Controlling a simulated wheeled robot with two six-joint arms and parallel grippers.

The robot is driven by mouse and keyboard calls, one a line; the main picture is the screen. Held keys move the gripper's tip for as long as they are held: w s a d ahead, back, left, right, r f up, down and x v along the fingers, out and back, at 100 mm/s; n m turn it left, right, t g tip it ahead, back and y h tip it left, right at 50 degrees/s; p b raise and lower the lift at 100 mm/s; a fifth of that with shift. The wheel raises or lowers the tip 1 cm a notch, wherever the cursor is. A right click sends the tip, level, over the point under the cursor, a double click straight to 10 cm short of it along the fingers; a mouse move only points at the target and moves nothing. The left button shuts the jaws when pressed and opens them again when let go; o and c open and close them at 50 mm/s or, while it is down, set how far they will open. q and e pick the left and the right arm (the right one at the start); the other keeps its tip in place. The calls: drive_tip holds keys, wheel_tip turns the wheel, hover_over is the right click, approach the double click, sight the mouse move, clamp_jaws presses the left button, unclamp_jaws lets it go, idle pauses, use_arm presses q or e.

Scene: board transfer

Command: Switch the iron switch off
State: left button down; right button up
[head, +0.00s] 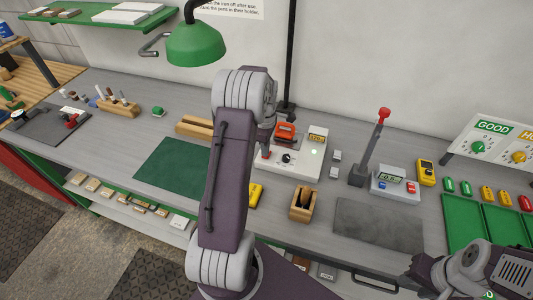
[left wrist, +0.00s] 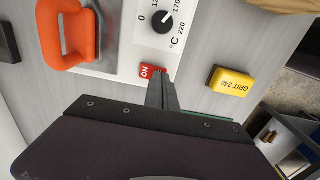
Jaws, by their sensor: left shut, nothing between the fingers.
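The iron station (head: 300,168) is a white panel on the bench, with an orange-handled iron (head: 285,129) on it and a black temperature knob (head: 287,158). Its red iron switch, marked ON, shows in the left wrist view (left wrist: 151,72), below the knob. My left gripper (left wrist: 161,80) is shut and empty, its fingertips right beside the red switch; I cannot tell if they touch it. In the head view my left arm partly hides that spot. My right gripper (head: 420,268) is at the lower right, away from the station; its fingers are unclear.
A yellow GRIT 240 block (left wrist: 231,82) lies right of the station in the left wrist view. A wooden holder (head: 304,203), a grey mat (head: 378,226) and a red-topped lever (head: 372,150) stand to the right. A green lamp (head: 194,44) hangs above. A green mat (head: 172,163) lies left.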

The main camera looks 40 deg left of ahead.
use_arm(q)
drive_tip(key=shift+s+f+b, duration=0.1)
drive_tip(key=shift+f+b, duration=0.2)
drive_tip(key=shift+f, duration=0.25)
drive_tip(key=shift+r, duration=0.1)
wheel_tip(320, 180, up, 7)
drive_tip(key=p, duration=0.6)
drive_tip(key=shift+p, duration=0.4)
